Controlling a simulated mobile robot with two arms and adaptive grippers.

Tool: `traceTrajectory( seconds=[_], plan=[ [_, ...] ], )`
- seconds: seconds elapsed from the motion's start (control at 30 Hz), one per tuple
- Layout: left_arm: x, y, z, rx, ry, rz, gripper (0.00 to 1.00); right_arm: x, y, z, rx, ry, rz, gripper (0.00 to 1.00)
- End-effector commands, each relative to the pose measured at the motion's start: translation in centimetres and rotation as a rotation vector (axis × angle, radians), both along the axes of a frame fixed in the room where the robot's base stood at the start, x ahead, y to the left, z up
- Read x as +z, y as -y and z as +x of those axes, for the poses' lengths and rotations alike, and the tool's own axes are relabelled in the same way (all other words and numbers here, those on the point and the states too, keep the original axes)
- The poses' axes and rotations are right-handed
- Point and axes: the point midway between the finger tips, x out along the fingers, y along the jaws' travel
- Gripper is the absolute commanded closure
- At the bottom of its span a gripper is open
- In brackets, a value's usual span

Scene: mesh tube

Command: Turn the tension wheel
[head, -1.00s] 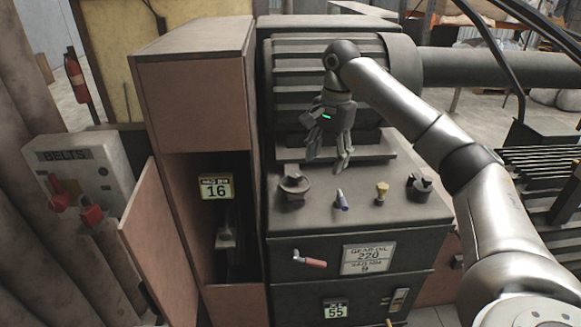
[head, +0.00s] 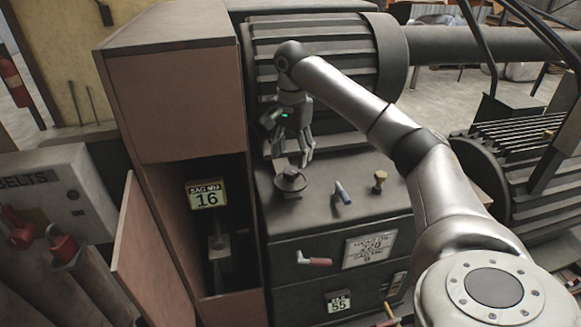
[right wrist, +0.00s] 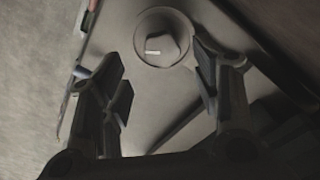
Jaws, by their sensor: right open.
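A round dark knob (head: 290,182) stands at the left of the machine's sloped top panel. It looks like the tension wheel, though no label on it is readable. My right gripper (head: 289,158) is just above and behind it, fingers pointing down. In the right wrist view the two fingers (right wrist: 166,88) are spread wide and empty. The knob (right wrist: 163,38) lies beyond them, between their lines, with a small white mark on its grip. I cannot tell whether a fingertip touches it. My left gripper is not in view.
A ribbed housing (head: 310,70) rises behind.

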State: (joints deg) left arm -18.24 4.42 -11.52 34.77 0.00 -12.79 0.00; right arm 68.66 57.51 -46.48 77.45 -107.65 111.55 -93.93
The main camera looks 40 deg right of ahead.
Motion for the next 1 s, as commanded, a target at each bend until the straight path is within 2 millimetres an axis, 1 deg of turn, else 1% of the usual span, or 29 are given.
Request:
traceTrajectory(
  seconds=[0.03, 0.13, 0.3, 0.43, 0.67, 0.77, 1.0],
  plan=[
    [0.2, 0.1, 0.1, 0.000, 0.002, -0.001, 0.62, -1.0, 0.0, -0.1, -0.001, -0.005, 0.000, 0.42],
    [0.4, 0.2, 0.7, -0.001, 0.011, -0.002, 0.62, -2.5, 0.0, -0.1, 0.000, -0.003, -0.001, 0.42],
    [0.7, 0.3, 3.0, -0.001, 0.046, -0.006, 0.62, -4.2, 0.0, 0.0, 0.000, 0.000, 0.001, 0.42],
    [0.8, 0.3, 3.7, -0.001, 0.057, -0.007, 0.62, -4.8, 0.0, 0.0, 0.000, 0.001, 0.000, 0.42],
    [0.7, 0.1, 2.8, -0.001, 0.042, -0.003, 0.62, -4.8, 0.0, 0.0, 0.000, 0.001, 0.000, 0.42],
    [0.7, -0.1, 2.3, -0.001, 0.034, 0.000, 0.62, -4.8, 0.0, 0.0, 0.000, 0.001, 0.000, 0.53],
    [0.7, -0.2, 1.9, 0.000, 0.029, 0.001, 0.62, -4.8, 0.0, 0.0, 0.000, 0.001, 0.000, 0.83]
  ],
)
